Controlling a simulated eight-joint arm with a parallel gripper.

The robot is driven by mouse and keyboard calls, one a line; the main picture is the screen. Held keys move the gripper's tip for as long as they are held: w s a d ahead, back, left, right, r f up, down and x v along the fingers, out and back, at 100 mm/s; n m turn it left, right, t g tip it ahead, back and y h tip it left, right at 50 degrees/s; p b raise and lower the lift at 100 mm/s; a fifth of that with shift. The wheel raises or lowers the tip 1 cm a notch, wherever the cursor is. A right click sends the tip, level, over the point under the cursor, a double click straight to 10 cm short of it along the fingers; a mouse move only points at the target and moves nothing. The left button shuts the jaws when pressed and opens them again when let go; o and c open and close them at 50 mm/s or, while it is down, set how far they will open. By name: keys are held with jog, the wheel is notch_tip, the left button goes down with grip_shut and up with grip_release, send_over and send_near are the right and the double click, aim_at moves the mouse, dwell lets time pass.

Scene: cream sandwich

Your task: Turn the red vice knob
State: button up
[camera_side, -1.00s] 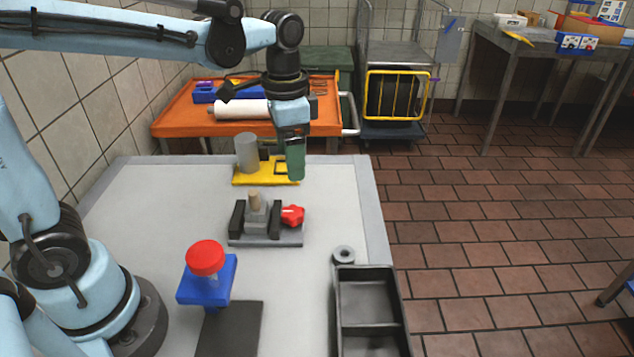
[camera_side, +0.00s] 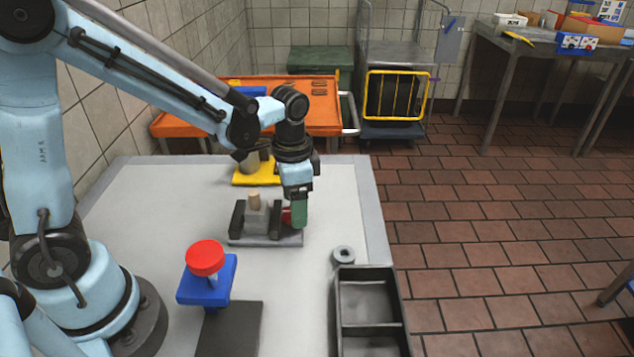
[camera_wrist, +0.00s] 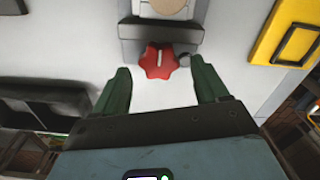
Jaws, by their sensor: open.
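The red vice knob (camera_wrist: 160,61) is a lobed knob with a pale slot, on the end of the grey vice (camera_wrist: 136,33). In the side view the knob (camera_side: 286,216) is mostly hidden behind my gripper. The vice (camera_side: 266,240) has black jaws and holds a tan peg (camera_side: 254,198) upright. My gripper (camera_side: 299,222) points down at the knob's right end. In the wrist view my green fingers (camera_wrist: 160,80) are spread wide, one toward each side of the knob, with clear space between them and it. Nothing is between the fingers.
A yellow fixture (camera_side: 243,178) stands behind the vice. A blue stand with a red round top (camera_side: 205,258) is at the front left. A grey ring (camera_side: 343,254) and a black two-compartment tray (camera_side: 370,325) lie front right. The table right of the vice is clear.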

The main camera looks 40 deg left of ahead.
jog(key=shift+f, duration=0.6)
jog(key=c, duration=1.1)
jog(key=shift+o, duration=0.2)
jog(key=shift+m, duration=0.3)
jog(key=m, duration=0.3)
jog(key=shift+s+d, duration=0.1)
jog(key=shift+m, duration=2)
